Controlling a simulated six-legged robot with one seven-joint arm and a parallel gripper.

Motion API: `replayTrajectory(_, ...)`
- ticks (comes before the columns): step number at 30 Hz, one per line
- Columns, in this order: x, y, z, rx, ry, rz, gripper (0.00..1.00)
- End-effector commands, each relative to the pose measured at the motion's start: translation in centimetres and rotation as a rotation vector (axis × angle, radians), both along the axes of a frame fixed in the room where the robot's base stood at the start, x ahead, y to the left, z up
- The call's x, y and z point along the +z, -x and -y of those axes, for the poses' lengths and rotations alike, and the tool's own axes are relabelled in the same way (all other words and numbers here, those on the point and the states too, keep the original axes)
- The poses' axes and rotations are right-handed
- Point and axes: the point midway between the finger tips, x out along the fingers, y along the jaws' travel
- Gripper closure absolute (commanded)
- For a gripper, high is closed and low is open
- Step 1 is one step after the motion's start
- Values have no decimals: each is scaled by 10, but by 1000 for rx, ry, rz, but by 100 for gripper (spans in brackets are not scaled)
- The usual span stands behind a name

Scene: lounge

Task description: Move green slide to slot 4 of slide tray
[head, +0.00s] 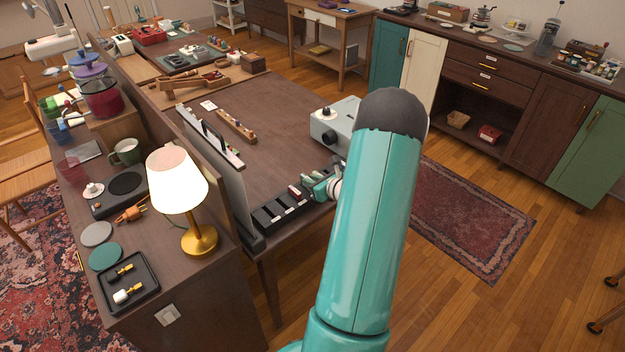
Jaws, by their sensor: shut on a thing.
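The slide tray (268,218) is a long black holder with several slots, lying along the near edge of the brown table. My gripper (308,184) is low over the tray's right part, small in the head view. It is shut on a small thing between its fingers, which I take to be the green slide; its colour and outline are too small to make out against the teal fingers. A dark red and white piece (294,191) stands at the tray just left of the fingers. My arm hides the tray's right end. I cannot tell which slot is under the gripper.
A grey projector-like box (331,126) stands behind the gripper. An upright panel (225,185) borders the tray's left end. A lit lamp (178,185) stands on the near left cabinet. A wooden strip with small pieces (236,127) lies farther back. The table's middle is clear.

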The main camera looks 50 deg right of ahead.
Motion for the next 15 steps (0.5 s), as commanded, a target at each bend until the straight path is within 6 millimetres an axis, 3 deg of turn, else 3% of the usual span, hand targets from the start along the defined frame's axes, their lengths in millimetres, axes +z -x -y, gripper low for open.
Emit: replayTrajectory(15, -9, 0, 0, 1, 0, 0, 100)
